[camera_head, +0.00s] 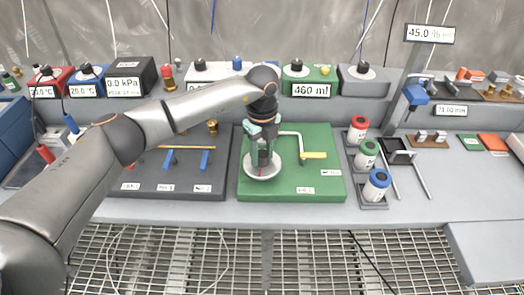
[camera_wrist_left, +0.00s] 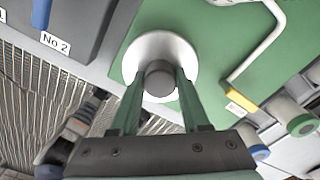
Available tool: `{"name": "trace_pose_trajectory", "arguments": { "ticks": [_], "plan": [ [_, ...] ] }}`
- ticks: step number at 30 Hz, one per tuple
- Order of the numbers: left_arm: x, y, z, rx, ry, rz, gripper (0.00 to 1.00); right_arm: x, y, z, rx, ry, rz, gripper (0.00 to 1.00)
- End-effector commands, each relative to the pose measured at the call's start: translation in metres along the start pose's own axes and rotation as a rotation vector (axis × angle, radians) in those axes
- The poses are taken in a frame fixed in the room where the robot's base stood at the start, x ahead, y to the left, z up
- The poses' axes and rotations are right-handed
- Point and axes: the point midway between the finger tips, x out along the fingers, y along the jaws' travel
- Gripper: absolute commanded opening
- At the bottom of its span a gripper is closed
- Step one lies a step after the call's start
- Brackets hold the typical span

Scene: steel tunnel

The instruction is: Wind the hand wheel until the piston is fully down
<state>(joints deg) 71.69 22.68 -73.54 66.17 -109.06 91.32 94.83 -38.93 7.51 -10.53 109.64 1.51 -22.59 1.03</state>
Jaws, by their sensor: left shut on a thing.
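A pale round wheel (camera_head: 251,173) lies flat on the green panel (camera_head: 325,150). In the left wrist view the wheel (camera_wrist_left: 150,45) has a grey round knob (camera_wrist_left: 160,75) on it. My left gripper (camera_head: 263,160) reaches down over the wheel, its two green fingers on either side of the knob, shut on it. In the left wrist view the left gripper (camera_wrist_left: 158,92) covers the near part of the wheel. No piston can be made out. My right gripper is not in view.
A bent white pipe with a yellow handle (camera_head: 314,155) stands right of the wheel. Capped canisters, red (camera_head: 357,129), green (camera_head: 367,153) and blue (camera_head: 376,184), stand further right. A display (camera_head: 311,90) behind reads 460 ml. A dark panel with blue levers (camera_head: 170,185) lies left.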

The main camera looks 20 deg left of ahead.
Motion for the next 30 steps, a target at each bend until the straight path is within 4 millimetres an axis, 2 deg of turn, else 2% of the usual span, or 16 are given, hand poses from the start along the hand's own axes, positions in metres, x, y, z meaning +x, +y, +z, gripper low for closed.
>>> {"name": "trace_pose_trajectory", "arguments": {
  "ticks": [9,25,26,30],
  "plan": [
    [-0.001,-0.0001,0.0005,-0.118,-0.002,0.0,0.0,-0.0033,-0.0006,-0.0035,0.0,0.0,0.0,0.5],
    [-0.0006,-0.0003,0.0007,-0.142,-0.001,-0.001,0.0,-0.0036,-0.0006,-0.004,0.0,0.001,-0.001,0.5],
    [-0.0007,-0.0003,0.0007,-0.142,-0.001,-0.001,0.48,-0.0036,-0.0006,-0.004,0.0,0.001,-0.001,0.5],
    [-0.0005,-0.0002,0.0006,-0.141,-0.001,-0.001,0.64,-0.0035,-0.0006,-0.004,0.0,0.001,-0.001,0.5]
  ]
}}
